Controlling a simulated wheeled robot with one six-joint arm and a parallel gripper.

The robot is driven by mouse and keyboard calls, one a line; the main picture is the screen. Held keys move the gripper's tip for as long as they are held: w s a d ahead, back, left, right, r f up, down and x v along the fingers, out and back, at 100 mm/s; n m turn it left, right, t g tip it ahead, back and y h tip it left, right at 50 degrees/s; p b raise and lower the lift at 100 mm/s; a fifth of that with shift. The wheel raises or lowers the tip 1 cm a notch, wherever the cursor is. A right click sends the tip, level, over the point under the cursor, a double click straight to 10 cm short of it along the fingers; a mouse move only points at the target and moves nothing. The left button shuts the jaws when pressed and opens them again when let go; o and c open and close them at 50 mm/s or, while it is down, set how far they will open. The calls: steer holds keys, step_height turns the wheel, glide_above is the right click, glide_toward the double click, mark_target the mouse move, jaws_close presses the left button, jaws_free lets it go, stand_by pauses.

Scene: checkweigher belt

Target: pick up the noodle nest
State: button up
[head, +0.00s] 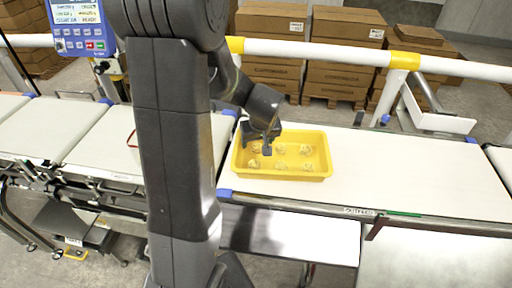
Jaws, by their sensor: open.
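Several small pale noodle nests lie in a yellow tray (300,175) on the white belt. They sit in rough rows; one noodle nest (254,164) is at the front left, another noodle nest (281,150) is at the back middle, and one (306,149) is at the back right. My gripper (266,146) is over the left part of the tray, pointing down. It is open, and I see nothing in it. It partly covers the tray's left side, and I cannot tell its exact height above the nests.
The white belt (420,180) is clear to the right of the tray. A white rail with yellow joints (404,60) runs behind it. Stacked cardboard boxes (340,60) stand beyond the rail. A blue control panel (78,25) is at the upper left.

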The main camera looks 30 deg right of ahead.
mark_target(257, 146)
steer(key=shift+p+x, duration=0.3)
steer(key=shift+x, duration=1.9)
steer(key=shift+d, duration=0.1)
steer(key=c, duration=1.1)
